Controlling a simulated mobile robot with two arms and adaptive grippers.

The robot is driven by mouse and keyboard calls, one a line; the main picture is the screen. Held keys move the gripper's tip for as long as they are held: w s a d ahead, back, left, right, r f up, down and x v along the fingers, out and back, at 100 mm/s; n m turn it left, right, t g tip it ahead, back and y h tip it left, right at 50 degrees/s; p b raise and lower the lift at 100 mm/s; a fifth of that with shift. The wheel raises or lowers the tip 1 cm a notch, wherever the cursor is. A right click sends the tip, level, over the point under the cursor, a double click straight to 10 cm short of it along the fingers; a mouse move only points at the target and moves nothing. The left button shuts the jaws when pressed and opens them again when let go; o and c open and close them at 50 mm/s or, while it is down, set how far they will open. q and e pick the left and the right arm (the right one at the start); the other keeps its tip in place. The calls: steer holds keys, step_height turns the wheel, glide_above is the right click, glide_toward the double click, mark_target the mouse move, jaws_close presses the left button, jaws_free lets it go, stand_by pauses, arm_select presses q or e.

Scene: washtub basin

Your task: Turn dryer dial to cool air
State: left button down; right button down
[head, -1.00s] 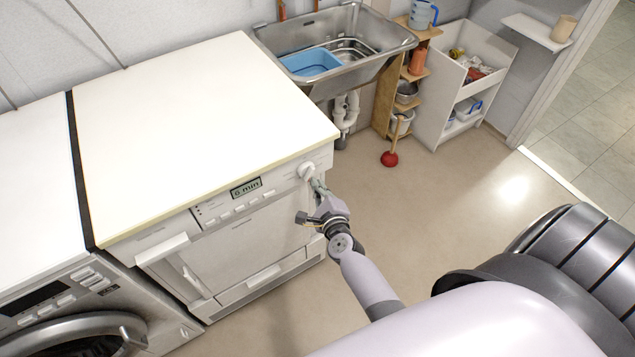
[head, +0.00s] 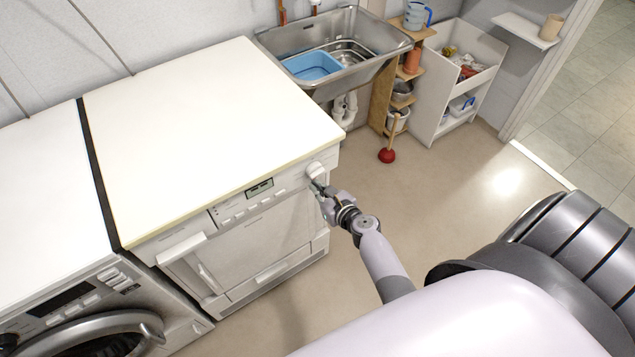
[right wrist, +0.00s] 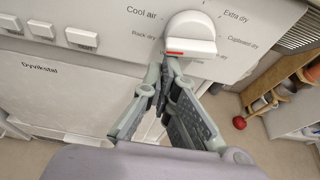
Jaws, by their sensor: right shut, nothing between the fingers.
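The white round dryer dial (head: 316,170) is at the right end of the dryer's (head: 262,240) front panel. In the right wrist view the dial (right wrist: 190,30) has a raised grip bar with a red mark near its lower edge. "Cool air" is printed at its upper left, "Rack dry" at left, "Extra dry" and "Cupboard dry" at right. My right gripper (head: 315,185) is just below the dial. In the right wrist view its fingertips (right wrist: 167,70) are together and empty at the dial's lower left; I cannot tell whether they touch it. My left gripper is not in view.
A washing machine (head: 75,310) stands left of the dryer. A sink (head: 350,70) with a blue basin (head: 312,65) is behind, beside a wooden shelf (head: 378,100) and a white cabinet (head: 440,110). Floor right of the dryer is open.

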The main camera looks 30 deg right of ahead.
steer(key=shift+a+r+m+y, duration=0.2)
steer(key=shift+r+m+y, duration=0.05)
steer(key=shift+m+y, duration=0.15)
steer(key=shift+a+m+p, duration=0.1)
steer(key=shift+m+p, duration=0.3)
steer(key=shift+p, duration=0.1)
steer(key=shift+r, duration=0.2)
